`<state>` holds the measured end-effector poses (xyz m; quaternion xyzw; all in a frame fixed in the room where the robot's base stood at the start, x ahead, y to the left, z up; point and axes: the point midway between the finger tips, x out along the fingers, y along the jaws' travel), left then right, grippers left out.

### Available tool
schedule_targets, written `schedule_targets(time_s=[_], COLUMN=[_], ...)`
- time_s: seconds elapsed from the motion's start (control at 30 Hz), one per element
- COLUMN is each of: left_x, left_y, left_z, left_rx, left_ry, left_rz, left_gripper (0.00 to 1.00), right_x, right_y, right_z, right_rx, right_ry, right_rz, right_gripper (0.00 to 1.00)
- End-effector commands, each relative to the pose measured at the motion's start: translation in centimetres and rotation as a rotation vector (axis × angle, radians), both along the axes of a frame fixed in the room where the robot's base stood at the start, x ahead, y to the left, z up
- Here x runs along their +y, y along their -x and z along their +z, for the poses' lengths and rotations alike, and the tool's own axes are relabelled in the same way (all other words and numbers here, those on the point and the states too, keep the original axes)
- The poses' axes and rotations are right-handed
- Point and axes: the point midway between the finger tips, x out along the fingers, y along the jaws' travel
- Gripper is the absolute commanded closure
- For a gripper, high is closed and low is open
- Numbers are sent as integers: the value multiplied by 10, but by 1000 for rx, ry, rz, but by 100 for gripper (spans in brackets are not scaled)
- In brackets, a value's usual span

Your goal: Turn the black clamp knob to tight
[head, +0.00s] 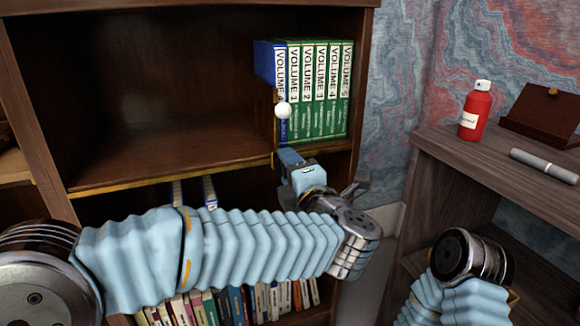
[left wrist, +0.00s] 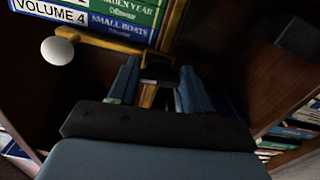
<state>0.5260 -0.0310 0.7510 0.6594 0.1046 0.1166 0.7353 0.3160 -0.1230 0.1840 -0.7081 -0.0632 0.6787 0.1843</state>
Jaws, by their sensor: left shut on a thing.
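The black clamp knob (left wrist: 158,72) shows as a small dark piece between my fingertips in the left wrist view, beside a brass-coloured clamp bar (left wrist: 148,97). My left gripper (left wrist: 158,84) is shut on the knob, with one finger on each side. The knob's marks and turn position cannot be read. In the head view my left gripper (head: 287,158) is at the shelf's front edge, below the books, and hides the knob. A white ball (head: 282,110) sits near a thin upright brass-edged piece (head: 275,128); it also shows in the left wrist view (left wrist: 58,51). My right gripper is out of view.
Green volumes (head: 320,90) and a blue book (head: 265,62) stand on the upper shelf (head: 150,165), whose left part is empty. More books (head: 235,303) fill the lower shelf. A red bottle (head: 475,110) and a grey marker (head: 545,166) are on the right desk.

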Motion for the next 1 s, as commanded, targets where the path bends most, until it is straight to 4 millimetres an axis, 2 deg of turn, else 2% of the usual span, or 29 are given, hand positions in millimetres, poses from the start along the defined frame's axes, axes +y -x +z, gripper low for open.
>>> schedule_targets(time_s=[0.47, 0.5, 0.63, 0.67, 1.0], left_x=[-1, -1, -1, -1, -2], left_y=[1, 1, 0, 0, 5], left_z=[-2, -2, -2, -2, 0], left_rx=[8, 8, 7, 7, 4], left_ry=[-15, -15, -15, -15, -13], left_rz=[-3, -3, -2, -2, -2], left_gripper=[82, 48, 28, 26, 26], right_x=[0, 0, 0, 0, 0], right_y=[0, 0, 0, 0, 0], right_z=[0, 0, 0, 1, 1], right_rx=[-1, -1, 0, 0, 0], right_ry=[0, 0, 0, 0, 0], right_rz=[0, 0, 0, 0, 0], right_gripper=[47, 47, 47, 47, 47])
